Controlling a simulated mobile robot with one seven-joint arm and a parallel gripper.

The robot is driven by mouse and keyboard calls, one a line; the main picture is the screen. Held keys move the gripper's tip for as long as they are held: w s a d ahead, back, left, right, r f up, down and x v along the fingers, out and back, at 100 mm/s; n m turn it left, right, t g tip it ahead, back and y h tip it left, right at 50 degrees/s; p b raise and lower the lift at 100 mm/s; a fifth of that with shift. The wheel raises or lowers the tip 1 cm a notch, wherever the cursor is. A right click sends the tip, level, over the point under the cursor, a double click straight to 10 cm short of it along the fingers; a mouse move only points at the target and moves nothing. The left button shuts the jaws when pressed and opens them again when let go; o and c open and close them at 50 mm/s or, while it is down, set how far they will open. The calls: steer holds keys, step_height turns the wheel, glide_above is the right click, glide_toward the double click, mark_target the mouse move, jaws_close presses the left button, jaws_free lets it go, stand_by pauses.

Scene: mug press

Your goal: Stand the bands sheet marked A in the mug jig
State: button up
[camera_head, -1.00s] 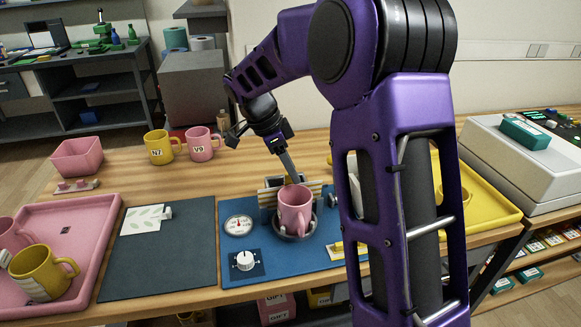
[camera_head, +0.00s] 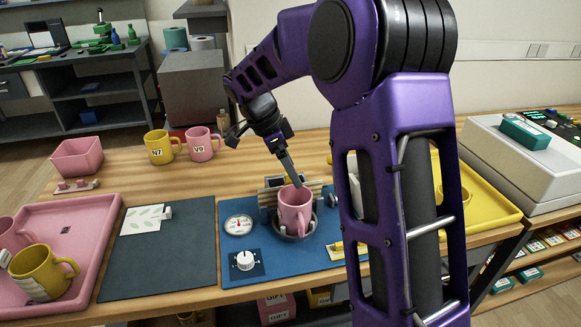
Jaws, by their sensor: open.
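A pink mug (camera_head: 295,209) stands upright in the round grey jig (camera_head: 299,236) on the blue mat. A striped sheet (camera_head: 268,197), light and brown-yellow, stands upright just behind the mug, partly hidden by it; I cannot read a mark on it. My gripper (camera_head: 294,181) points down at the back rim of the mug, by the striped sheet. Its fingertips are small and partly hidden, and nothing shows clearly held in it.
A gauge (camera_head: 238,225) and a white knob (camera_head: 244,260) sit left of the jig. A dark mat (camera_head: 155,262) holds a leaf-patterned sheet (camera_head: 142,219). A pink tray (camera_head: 70,245) with mugs is at left, a yellow tray (camera_head: 490,213) at right. Two mugs stand behind.

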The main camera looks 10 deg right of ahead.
steer(key=shift+r+p, duration=1.85)
steer(key=shift+r, duration=1.15)
steer(key=shift+r, duration=0.1)
